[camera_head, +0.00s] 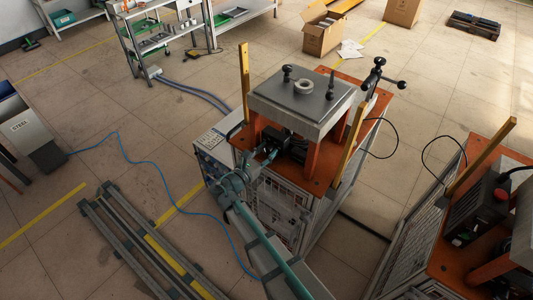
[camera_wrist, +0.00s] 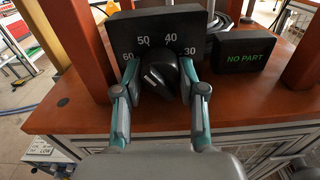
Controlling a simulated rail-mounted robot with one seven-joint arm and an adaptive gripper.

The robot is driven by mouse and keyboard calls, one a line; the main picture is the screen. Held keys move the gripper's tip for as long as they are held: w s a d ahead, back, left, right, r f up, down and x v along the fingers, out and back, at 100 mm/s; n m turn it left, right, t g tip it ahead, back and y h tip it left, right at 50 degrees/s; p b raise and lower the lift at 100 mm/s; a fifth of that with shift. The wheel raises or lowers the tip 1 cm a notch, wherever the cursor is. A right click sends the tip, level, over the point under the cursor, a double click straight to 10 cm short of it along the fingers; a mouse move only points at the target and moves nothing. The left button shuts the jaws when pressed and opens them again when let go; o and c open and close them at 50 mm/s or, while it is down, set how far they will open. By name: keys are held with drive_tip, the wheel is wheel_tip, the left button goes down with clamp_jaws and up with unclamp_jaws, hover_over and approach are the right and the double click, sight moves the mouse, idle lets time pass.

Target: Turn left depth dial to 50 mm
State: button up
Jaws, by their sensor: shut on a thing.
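The depth dial is a black knob (camera_wrist: 158,78) in front of a black scale plate (camera_wrist: 150,32) marked 60, 50, 40 and 30 from left to right. A pale line on the knob slants toward the upper left, roughly toward the 50 side; its exact reading is hard to tell. My gripper (camera_wrist: 158,68) has one teal-tipped finger on each side of the knob and is shut on it. In the head view my gripper (camera_head: 266,155) reaches in at the front of the orange-topped machine, and the knob is too small to make out.
A black display reading NO PART (camera_wrist: 246,57) stands right of the dial on the orange tabletop (camera_wrist: 75,118). Orange posts (camera_wrist: 302,50) rise at both sides. A grey press plate (camera_head: 300,100) is overhead. A second machine (camera_head: 490,210) stands at right.

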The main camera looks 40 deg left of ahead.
drive_tip(key=shift+f+m+b, duration=0.25)
drive_tip(key=shift+m+b, duration=0.35)
drive_tip(key=shift+b, duration=0.5)
drive_tip(key=shift+r+m+b, duration=0.25)
drive_tip(key=shift+m+b, duration=0.2)
drive_tip(key=shift+m, duration=0.15)
drive_tip(key=o, duration=1.1)
drive_tip(key=shift+o, duration=0.2)
drive_tip(key=s, duration=1.2)
drive_tip(key=shift+a, duration=0.2)
